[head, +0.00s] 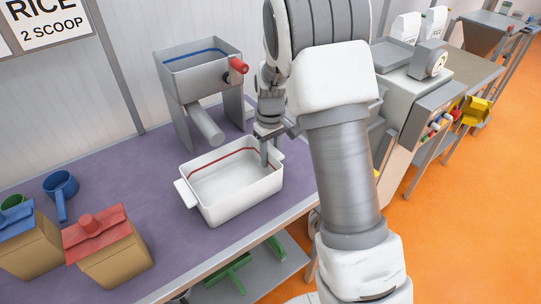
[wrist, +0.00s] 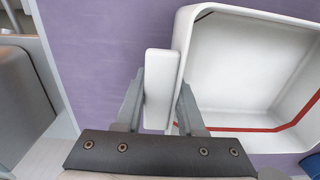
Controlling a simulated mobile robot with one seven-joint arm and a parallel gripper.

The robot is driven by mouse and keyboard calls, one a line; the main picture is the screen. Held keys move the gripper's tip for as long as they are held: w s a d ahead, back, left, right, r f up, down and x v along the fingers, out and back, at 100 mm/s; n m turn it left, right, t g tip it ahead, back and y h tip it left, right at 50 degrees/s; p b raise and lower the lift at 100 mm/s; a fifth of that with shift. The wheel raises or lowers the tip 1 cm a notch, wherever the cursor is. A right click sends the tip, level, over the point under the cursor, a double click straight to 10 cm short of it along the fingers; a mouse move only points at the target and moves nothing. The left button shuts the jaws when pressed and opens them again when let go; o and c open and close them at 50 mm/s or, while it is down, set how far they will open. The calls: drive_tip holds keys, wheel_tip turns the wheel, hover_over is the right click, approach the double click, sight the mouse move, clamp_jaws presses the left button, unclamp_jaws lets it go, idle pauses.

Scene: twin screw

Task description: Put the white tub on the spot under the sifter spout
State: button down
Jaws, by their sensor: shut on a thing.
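The white tub (head: 237,203), open and empty with a red line inside, is upright at the purple bench top, in front of the grey sifter (head: 203,82). The sifter's spout (head: 208,128) slants down toward the tub's back rim, and the tub's middle lies nearer the bench front. My gripper (head: 268,150) is at the tub's right end. In the wrist view my gripper (wrist: 162,88) is shut on the tub's end handle (wrist: 163,75), one finger each side. I cannot tell whether the tub touches the bench. No marked spot shows under the spout.
Left on the bench (head: 110,172) are a red-topped box (head: 113,262), a blue-topped box (head: 28,245) and a blue scoop (head: 61,190). A grey machine with a dial (head: 428,65) stands right of my arm.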

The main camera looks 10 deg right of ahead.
drive_tip(key=c, duration=0.5)
unclamp_jaws()
drive_tip(key=shift+f, duration=0.1)
wheel_tip(320, 180, up, 12)
drive_tip(key=shift+r+p, duration=0.2)
drive_tip(key=shift+p, duration=0.85)
drive_tip(key=s+r+m+t, duration=0.2)
drive_tip(key=s+r+t, duration=0.1)
drive_tip(key=s+r, duration=0.85)
drive_tip(key=shift+s+f+m+t, duration=0.1)
drive_tip(key=shift+s+m+t, duration=0.35)
drive_tip(key=shift+s, duration=2.05)
drive_tip(key=shift+s+r+m+t, duration=0.1)
drive_tip(key=shift+s+m+t, duration=0.3)
drive_tip(key=shift+s, duration=2.05)
drive_tip(key=shift+s+f+m+t, duration=0.1)
drive_tip(key=shift+s+m+t, duration=0.35)
drive_tip(key=shift+s, duration=2.05)
